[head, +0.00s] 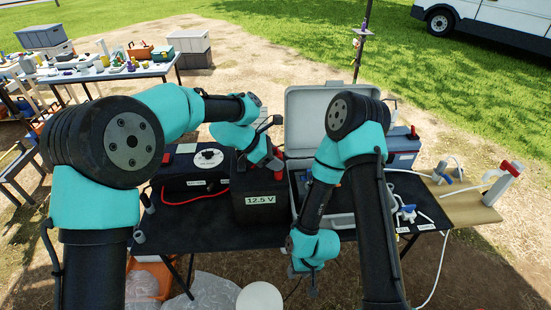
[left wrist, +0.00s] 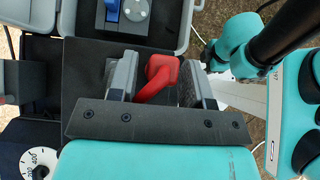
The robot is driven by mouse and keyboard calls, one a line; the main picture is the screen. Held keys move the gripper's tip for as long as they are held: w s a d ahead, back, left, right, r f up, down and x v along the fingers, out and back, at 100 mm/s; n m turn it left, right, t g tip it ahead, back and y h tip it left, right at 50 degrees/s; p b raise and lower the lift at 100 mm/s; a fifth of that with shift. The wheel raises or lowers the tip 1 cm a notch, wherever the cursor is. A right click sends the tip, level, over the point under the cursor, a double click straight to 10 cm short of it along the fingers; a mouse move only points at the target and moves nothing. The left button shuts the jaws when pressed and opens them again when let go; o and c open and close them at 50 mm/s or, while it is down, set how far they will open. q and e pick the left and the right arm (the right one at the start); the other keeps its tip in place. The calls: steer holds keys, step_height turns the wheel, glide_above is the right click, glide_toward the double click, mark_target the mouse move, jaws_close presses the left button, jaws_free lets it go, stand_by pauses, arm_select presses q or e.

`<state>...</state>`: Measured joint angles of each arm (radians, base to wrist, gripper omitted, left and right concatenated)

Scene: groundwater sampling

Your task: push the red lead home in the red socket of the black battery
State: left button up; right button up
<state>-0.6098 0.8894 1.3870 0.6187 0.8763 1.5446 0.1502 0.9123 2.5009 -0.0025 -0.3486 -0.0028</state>
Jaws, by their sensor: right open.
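The black battery (head: 240,205) with a 12.5 V label stands on the table in the middle of the head view. My left gripper (head: 270,143) is over its top. In the left wrist view, the red lead's end (left wrist: 163,70) lies between the two fingers of my left gripper (left wrist: 160,82), which stand apart, with a dark gap beside the left finger. Red also shows beside this gripper in the head view. The red socket is hidden, so I cannot tell how deep the lead sits. My right gripper (head: 312,283) is open and low, by the table's front edge.
An open grey case (head: 303,108) stands right of and behind the battery. A black box with a white dial (head: 208,158) stands to the left. A blue-grey box (head: 402,148) and a board (head: 465,207) with tubing are at the right. The table's front left (head: 190,232) is clear.

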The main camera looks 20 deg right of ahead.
arm_select(q)
steer(key=shift+o, duration=0.8)
steer(key=shift+a+r, duration=0.1)
steer(key=v, duration=1.7)
steer(key=shift+a, duration=0.1)
steer(key=s+a+f+m+t+y, duration=0.1)
steer(key=a+f, duration=0.5)
steer(key=f, duration=0.4)
steer(key=s+a+f+m+t+y, duration=0.1)
steer(key=a+f+m, duration=0.1)
steer(key=a+f, duration=0.6)
steer(key=s+a+f+m+y, duration=0.1)
steer(key=a+f, duration=0.3)
steer(key=f, duration=0.8)
steer(key=s+a+f+m, duration=0.3)
steer(key=s+a+f, duration=0.1)
steer(key=s, duration=0.3)
steer(key=s+a+f+m+y, duration=0.1)
steer(key=s+a+f+m, duration=0.2)
steer(key=s+a+f, duration=0.2)
steer(key=s+a+f+m+t+y, duration=0.1)
steer(key=s+a+f+m, duration=0.2)
steer(key=s, duration=0.6)
step_height(320, 180, down, 3)
steer(key=shift+s+a+r, duration=0.1)
steer(key=shift+s+a, duration=0.3)
steer(key=shift+a, duration=0.85)
